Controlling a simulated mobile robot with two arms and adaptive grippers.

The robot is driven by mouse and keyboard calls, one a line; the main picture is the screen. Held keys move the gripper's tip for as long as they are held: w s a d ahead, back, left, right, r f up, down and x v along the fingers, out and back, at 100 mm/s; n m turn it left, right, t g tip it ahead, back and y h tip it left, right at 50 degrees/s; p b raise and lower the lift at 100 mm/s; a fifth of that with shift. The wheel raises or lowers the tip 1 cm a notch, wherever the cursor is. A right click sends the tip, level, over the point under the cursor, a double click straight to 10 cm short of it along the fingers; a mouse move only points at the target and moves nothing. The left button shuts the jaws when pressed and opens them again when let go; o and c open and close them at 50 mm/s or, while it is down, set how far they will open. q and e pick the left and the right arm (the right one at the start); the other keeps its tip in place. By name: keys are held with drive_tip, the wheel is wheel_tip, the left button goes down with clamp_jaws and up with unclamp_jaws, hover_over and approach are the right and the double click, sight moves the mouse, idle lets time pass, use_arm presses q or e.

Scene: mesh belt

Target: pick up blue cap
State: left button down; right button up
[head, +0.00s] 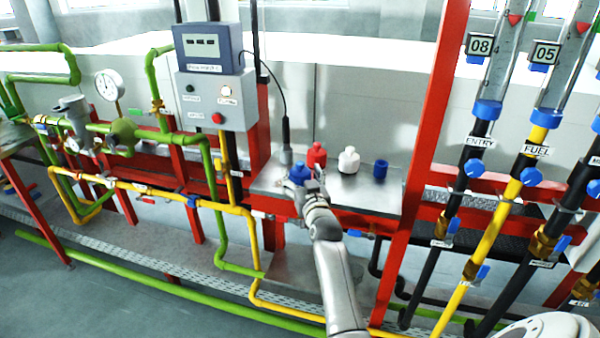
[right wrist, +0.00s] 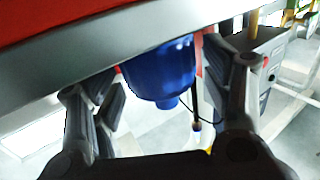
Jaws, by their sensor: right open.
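A blue cap (head: 299,173) stands at the front left of a small metal shelf (head: 362,205). My right gripper (head: 306,186) reaches it from the front, and its fingers partly hide the cap. In the right wrist view the blue cap (right wrist: 162,74) lies between the two open fingers of my right gripper (right wrist: 170,100), with a gap visible on the right side. Whether a finger touches it I cannot tell. A second blue cap-like piece (head: 380,169) stands at the right of the shelf. My left gripper is not in view.
A red piece (head: 317,155) stands just behind the gripper and a white one (head: 348,160) right of it. A red post (head: 420,130) rises at the right. A control box (head: 217,97) is mounted left.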

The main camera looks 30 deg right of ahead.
drive_tip(key=shift+w, duration=0.15)
drive_tip(key=shift+c, duration=0.4)
drive_tip(key=c, duration=0.9)
drive_tip(key=shift+r, duration=0.2)
